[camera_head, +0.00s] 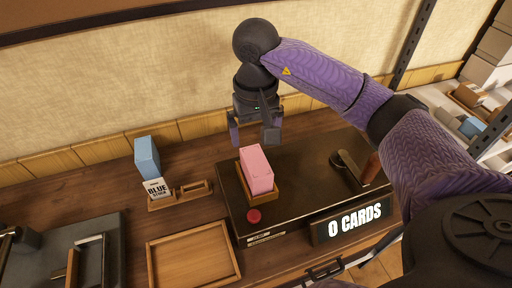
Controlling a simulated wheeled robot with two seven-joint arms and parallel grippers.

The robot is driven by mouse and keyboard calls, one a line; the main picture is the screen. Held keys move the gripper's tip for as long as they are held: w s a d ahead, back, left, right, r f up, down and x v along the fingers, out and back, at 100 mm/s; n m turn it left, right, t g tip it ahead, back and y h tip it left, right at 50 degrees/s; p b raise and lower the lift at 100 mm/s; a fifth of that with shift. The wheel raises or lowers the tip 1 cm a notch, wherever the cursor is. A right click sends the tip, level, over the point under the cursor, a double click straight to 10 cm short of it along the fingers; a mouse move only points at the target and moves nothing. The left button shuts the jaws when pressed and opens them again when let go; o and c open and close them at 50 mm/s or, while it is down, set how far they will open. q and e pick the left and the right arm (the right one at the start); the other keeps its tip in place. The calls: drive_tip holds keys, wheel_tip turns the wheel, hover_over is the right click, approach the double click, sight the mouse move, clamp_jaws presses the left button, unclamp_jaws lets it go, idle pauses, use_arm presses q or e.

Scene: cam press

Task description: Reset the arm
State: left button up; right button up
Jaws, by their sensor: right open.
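My right arm, in a purple sleeve, comes in from the right in the head view. Its right gripper (254,140) points down, open and empty, above and behind a pink block (257,169). The pink block sits in a small wooden holder (267,198) on a dark press box (231,197). The box has a red button (254,216), a lever (347,168) at its right and a sign (354,219) reading "0 CARDS". My left gripper is not in view.
A blue block (147,156) stands behind a "BLUE" label card (156,188) in a wooden holder (177,198). An empty wooden tray (152,268) lies at the front. A dark unit (112,262) is at the left. Shelves with boxes (490,60) stand at the right.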

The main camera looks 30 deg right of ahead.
drive_tip(key=shift+r, duration=0.35)
